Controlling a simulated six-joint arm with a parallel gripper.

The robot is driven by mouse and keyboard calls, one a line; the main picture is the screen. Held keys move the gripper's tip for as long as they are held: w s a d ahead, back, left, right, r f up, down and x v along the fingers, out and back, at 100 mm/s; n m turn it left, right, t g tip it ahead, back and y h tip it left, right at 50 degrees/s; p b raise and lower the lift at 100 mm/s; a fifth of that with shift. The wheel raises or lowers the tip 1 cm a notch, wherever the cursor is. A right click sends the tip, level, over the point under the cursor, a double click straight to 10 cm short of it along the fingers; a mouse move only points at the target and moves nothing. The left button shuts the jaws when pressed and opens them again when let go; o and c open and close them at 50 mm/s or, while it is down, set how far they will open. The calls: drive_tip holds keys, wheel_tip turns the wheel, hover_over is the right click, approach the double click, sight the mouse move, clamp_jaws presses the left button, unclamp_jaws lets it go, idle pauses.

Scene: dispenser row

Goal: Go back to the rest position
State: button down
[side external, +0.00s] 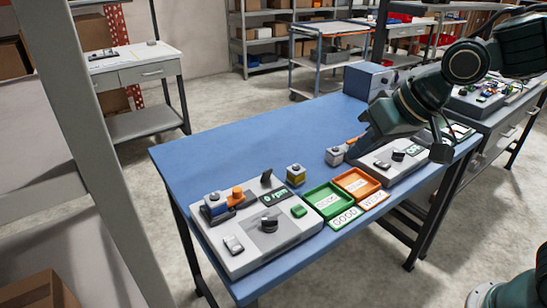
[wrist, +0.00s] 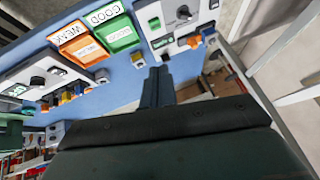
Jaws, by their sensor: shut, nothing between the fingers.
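My gripper (side external: 362,136) hangs above the blue table behind the right-hand grey device (side external: 385,168), partly hidden by my arm. In the wrist view its fingers (wrist: 158,75) are together and hold nothing. The green tray (side external: 322,198) labelled GOOD and the orange tray (side external: 357,184) labelled WEAK lie side by side at the table's front edge. Both trays also show in the wrist view, the green one (wrist: 122,38) and the orange one (wrist: 83,50). The left grey device (side external: 262,248) has a dark knob and a small display.
The blue table (side external: 220,145) is clear at its back left. A small block with a yellowish body (side external: 295,174) and a grey block (side external: 335,156) stand behind the trays. A blue-grey box (side external: 368,80) stands at the table's far end. A shelf post (side external: 85,120) is at the left.

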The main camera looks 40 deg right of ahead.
drive_tip(key=s+d+h, duration=0.1)
drive_tip(key=s+d, duration=0.4)
drive_tip(key=s, duration=0.2)
drive_tip(key=s+d+h, duration=0.1)
drive_tip(key=s+d, duration=0.3)
drive_tip(key=s, duration=0.4)
drive_tip(key=shift+s+d+r+n+g, duration=0.2)
drive_tip(key=shift+d+r+n+g, duration=0.1)
drive_tip(key=shift+d+r+n, duration=0.1)
